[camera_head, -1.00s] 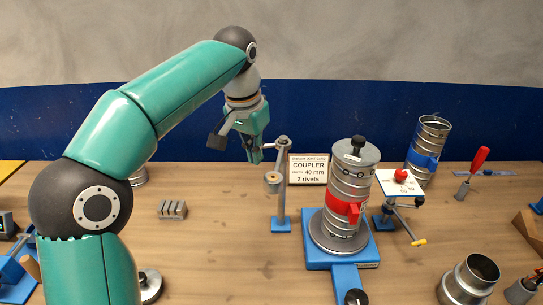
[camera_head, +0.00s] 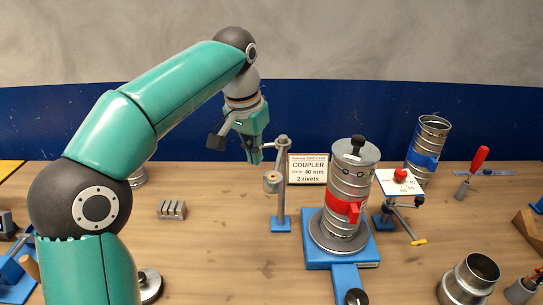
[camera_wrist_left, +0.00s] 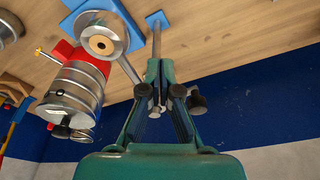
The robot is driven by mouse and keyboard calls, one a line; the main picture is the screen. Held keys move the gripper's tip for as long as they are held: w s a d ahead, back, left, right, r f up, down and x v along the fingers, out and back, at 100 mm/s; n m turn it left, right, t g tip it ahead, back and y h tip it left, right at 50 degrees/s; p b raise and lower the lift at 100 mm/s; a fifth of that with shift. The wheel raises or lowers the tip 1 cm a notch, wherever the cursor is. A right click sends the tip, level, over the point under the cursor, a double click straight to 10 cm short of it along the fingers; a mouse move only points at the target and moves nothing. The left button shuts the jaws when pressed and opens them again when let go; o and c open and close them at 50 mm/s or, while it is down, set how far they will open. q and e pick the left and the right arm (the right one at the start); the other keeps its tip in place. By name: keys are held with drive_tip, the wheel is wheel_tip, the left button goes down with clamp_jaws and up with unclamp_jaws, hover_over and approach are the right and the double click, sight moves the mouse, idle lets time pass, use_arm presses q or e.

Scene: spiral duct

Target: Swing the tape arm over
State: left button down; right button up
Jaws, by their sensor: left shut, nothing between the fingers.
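The tape arm (camera_head: 281,190) is a grey post on a small blue base, with a short grey crossbar on top and a tape roll (camera_head: 272,182) hanging beside the post. My left gripper (camera_head: 255,156) is shut and empty at the left end of the crossbar; I cannot tell whether it touches. In the left wrist view the shut fingers (camera_wrist_left: 157,66) show near the post, and the roll (camera_wrist_left: 102,43) with its tan hub lies to their left. The steel duct (camera_head: 352,185) with a red clamp stands upright on a blue stand right of the tape arm. My right gripper is not seen.
A COUPLER sign (camera_head: 307,169) stands between the tape arm and the duct. A white card with a red knob (camera_head: 401,175) and a blue-banded duct (camera_head: 427,148) are further right. A grey slotted block (camera_head: 172,210) lies left. Bare table lies in front of the post.

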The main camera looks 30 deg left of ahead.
use_arm(q)
drive_tip(key=shift+f+b, duration=0.75)
drive_tip(key=shift+f, duration=0.3)
drive_tip(key=w+d+p, duration=0.2)
drive_tip(key=d, duration=0.3)
drive_tip(key=shift+w+d, duration=0.15)
drive_tip(key=shift+d, duration=0.2)
idle(0.9)
idle(0.5)
wheel_tip(320, 180, up, 9)
drive_tip(key=p, duration=0.1)
drive_tip(key=shift+p, duration=0.4)
idle(0.5)
